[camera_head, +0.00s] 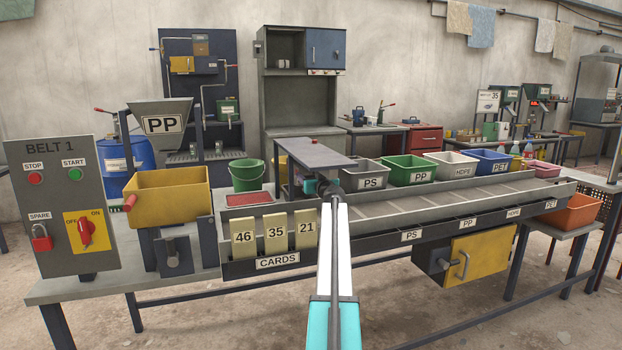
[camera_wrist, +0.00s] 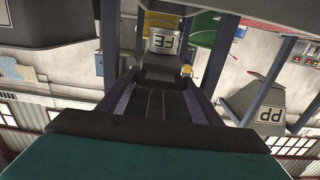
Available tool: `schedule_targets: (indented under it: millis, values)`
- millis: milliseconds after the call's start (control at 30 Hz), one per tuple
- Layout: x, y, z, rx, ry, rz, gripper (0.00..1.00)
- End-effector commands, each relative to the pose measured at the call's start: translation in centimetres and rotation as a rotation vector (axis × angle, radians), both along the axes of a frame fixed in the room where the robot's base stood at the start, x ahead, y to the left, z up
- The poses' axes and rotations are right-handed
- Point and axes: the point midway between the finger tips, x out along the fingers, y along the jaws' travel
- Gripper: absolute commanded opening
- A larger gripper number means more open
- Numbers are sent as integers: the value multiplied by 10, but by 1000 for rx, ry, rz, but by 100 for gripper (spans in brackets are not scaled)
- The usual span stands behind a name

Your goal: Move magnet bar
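No part in view is labelled as the magnet bar. A grey flat-topped bar (camera_head: 315,152) stands across the left part of the belt in the head view, and it may be the magnet bar. My gripper (camera_head: 318,186) is at its near end, at the front edge of the belt. In the wrist view the two fingers of my gripper (camera_wrist: 162,88) stand apart. A dark grey shape (camera_wrist: 165,70) fills the gap at their tips. I cannot tell whether they grip it. A box marked FE (camera_wrist: 163,42) shows upside down beyond the fingertips.
Bins marked PS (camera_head: 372,182), PP (camera_head: 422,176) and others line the back of the belt (camera_head: 450,198). A card rack (camera_head: 277,262) hangs at the front left. A yellow tub (camera_head: 170,196), a PP hopper (camera_head: 160,124) and a green bucket (camera_head: 246,174) stand to the left.

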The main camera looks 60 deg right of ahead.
Motion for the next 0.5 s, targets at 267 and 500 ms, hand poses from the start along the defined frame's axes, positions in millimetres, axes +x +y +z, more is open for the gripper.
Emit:
schedule_targets:
  millis: [267,500]
  values:
    - [1,-1,2,0,-2,0,73]
    - [-2,1,1,0,-1,1,73]
